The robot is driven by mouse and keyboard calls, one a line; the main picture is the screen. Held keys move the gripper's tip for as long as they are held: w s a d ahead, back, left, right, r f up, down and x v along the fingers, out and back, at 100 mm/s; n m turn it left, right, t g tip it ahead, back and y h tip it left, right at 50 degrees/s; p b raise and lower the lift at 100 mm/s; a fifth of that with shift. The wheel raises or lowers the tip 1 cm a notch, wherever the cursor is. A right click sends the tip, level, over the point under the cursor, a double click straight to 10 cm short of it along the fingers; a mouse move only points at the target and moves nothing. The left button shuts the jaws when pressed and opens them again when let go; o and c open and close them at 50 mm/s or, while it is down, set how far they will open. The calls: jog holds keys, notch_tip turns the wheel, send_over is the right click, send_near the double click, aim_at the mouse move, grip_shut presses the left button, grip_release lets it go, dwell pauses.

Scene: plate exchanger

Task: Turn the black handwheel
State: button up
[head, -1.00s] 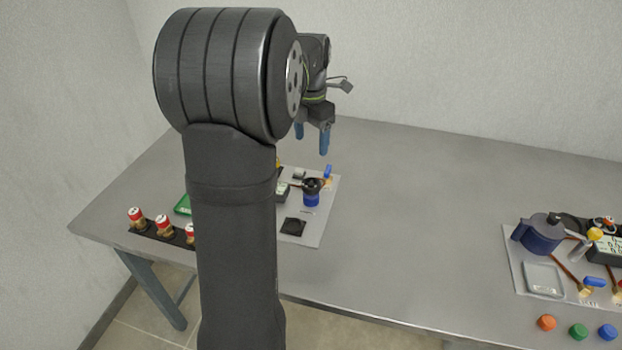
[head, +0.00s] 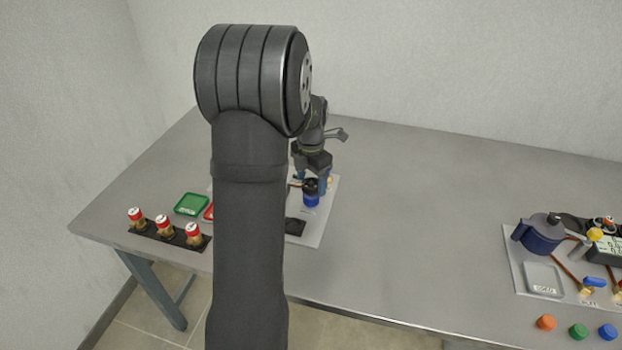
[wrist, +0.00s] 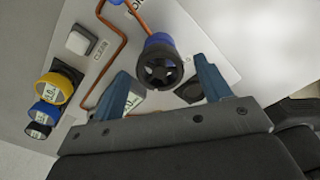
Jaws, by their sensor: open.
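The black handwheel (wrist: 160,68) is spoked and sits on top of a blue body (wrist: 158,41), fixed to a light grey panel. In the head view the blue body (head: 311,200) is near the panel's right side, with the dark wheel above it, partly hidden by my gripper. My gripper (head: 311,180) is directly above it, pointing down with its blue fingers apart. In the wrist view my gripper (wrist: 163,86) is open, one blue finger to the left of the handwheel and one to the right. Nothing is held, and I cannot tell whether either finger touches the wheel.
A copper pipe (wrist: 121,40) and several coloured round fittings (wrist: 52,88) lie left of the handwheel in the wrist view. Another equipment panel (head: 515,262) is at right; the table between is clear.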

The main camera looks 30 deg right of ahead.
jog(key=shift+c, duration=0.2)
jog(key=c, duration=0.9)
jog(key=shift+m, duration=0.3)
